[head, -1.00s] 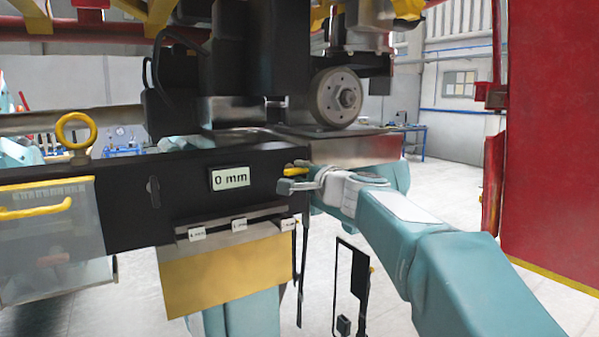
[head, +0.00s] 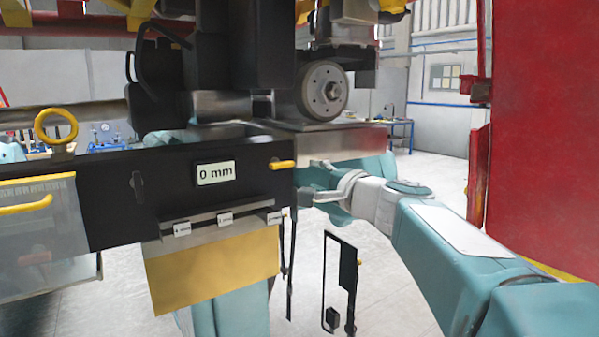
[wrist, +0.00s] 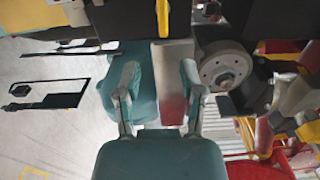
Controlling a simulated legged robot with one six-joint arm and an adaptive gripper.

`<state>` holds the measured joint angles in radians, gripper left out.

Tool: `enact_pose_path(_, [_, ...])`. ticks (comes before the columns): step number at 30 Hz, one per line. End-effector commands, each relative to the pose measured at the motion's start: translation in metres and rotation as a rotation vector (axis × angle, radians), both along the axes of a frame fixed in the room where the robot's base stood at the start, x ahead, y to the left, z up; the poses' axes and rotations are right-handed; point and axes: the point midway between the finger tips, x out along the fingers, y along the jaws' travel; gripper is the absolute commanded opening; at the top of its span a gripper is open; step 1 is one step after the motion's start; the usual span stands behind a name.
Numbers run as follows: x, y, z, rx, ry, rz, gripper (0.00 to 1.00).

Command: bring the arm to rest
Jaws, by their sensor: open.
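My gripper (head: 308,197) is open and empty at the right end of the black panel (head: 115,195). It sits just below and to the right of a small yellow handle (head: 282,164), apart from it. In the wrist view, my gripper (wrist: 159,72) has its two fingers spread, with nothing held between them. The yellow handle (wrist: 162,18) shows beyond the fingertips in that view. My teal arm reaches in from the lower right in the head view.
A display reading 0 mm (head: 215,173) is on the panel, above a rack with several white labels (head: 225,219). A grey wheel (head: 324,90) is above the gripper. A black frame (head: 340,285) stands below. A red panel (head: 548,130) is at the right.

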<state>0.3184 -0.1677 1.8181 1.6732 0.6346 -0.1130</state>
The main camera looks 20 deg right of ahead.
Motion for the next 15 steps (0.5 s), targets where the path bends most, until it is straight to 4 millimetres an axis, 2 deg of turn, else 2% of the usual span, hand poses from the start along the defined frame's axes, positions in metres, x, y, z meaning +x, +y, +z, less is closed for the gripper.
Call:
enact_pose_path(5, [-0.015,-0.005,-0.001,-0.001,0.001,-0.001,0.51])
enact_pose_path(15, [-0.017,-0.004,-0.001,-0.005,0.003,0.003,0.51])
